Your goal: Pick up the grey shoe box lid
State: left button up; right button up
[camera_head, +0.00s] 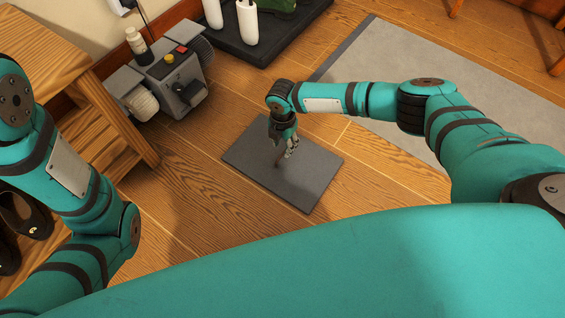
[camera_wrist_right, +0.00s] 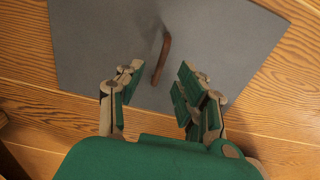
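The grey shoe box lid (camera_head: 312,180) lies flat on the wooden floor in the middle of the head view. A short brown piece (camera_head: 277,164), like a tab or handle, stands out from its middle. In the right wrist view the grey lid (camera_wrist_right: 90,35) fills the upper part, and the brown piece (camera_wrist_right: 161,60) shows between and beyond the fingertips. My right gripper (camera_head: 285,149) points down over the lid. In the wrist view its fingers (camera_wrist_right: 160,86) are spread, with nothing held. My left arm shows at the left, but its gripper is out of view.
A grey machine (camera_head: 172,75) with a red and a yellow button stands at upper left, by a bottle (camera_head: 138,46). A wooden step unit (camera_head: 75,100) with dark shoes (camera_head: 25,215) is at left. A dark tray (camera_head: 265,42) stands behind. A grey rug (camera_head: 480,85) lies at right.

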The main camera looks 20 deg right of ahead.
aim_at(283, 153)
jog(key=shift+f, duration=0.35)
notch_tip(283, 153, down, 5)
jog(key=b, duration=0.5)
jog(key=shift+s+a, duration=0.1)
jog(key=shift+s, duration=0.05)
jog(key=shift+r, duration=0.1)
jog(key=shift+c, duration=0.3)
grip_shut()
